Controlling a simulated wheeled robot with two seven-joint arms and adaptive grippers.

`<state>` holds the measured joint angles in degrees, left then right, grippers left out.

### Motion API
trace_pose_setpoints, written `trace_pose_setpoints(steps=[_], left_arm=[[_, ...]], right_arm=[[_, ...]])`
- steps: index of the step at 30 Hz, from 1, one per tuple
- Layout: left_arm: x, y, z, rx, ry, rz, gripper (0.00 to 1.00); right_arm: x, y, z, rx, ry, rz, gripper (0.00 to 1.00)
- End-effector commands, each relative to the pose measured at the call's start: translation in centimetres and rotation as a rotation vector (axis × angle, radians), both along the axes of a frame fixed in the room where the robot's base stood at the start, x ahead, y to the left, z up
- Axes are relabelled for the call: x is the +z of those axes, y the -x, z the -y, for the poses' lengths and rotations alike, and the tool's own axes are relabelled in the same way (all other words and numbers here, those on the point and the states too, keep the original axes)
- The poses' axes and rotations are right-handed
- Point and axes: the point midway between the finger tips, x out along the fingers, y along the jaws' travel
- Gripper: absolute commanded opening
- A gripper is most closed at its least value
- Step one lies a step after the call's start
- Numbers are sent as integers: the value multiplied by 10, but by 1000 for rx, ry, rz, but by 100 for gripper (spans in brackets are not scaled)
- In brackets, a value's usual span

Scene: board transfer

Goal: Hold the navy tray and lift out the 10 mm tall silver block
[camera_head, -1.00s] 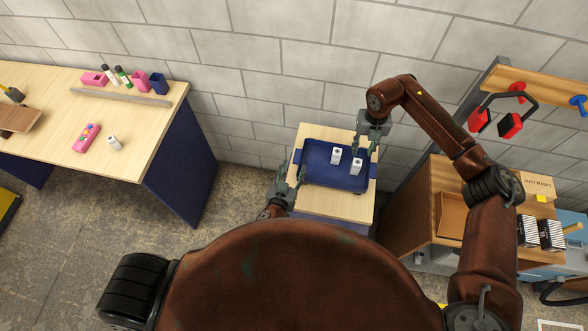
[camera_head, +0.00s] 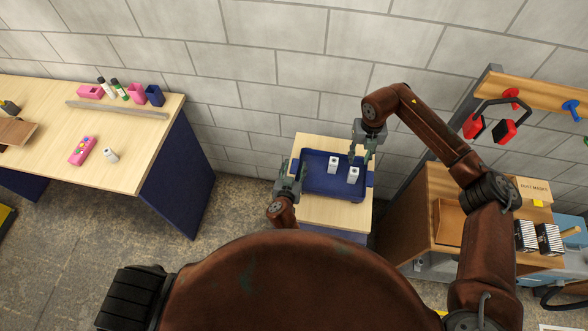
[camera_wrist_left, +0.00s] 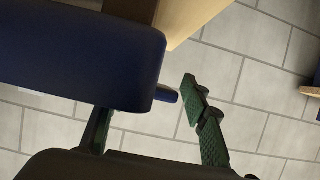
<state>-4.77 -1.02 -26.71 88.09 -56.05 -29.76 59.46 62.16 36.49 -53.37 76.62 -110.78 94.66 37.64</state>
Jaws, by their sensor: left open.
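The navy tray (camera_head: 318,188) lies on a small wooden stand, and its dark blue side fills the upper left of the left wrist view (camera_wrist_left: 70,60). Two pale silver-white blocks stand in it, a left block (camera_head: 333,165) and a right block (camera_head: 353,175), each with a dark mark on top. I cannot tell their heights. My left gripper (camera_head: 291,182) is open at the tray's left side. In the left wrist view a blue handle end (camera_wrist_left: 166,94) shows between its fingers, one partly hidden by the tray. My right gripper (camera_head: 363,157) hangs above the tray's back right, fingers apart and empty.
The stand's pale wooden top (camera_head: 335,213) shows in front of the tray. A wooden table (camera_head: 60,120) with small pink, blue and white items is at the left. A wooden cabinet (camera_head: 410,220) stands close on the right, and a brick wall is behind.

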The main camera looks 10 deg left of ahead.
Motion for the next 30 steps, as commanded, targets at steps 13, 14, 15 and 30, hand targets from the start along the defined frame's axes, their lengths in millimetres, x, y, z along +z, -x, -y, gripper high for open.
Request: trace_pose_setpoints(steps=[13,14,15,30], left_arm=[[0,0,0,0,-1,0,21],[0,0,0,0,-1,0,19],[0,0,0,0,-1,0,17],[0,0,0,0,-1,0,0]], right_arm=[[0,0,0,0,0,0,29],[0,0,0,0,0,0,29],[0,0,0,0,0,0,29],[0,0,0,0,0,0,39]])
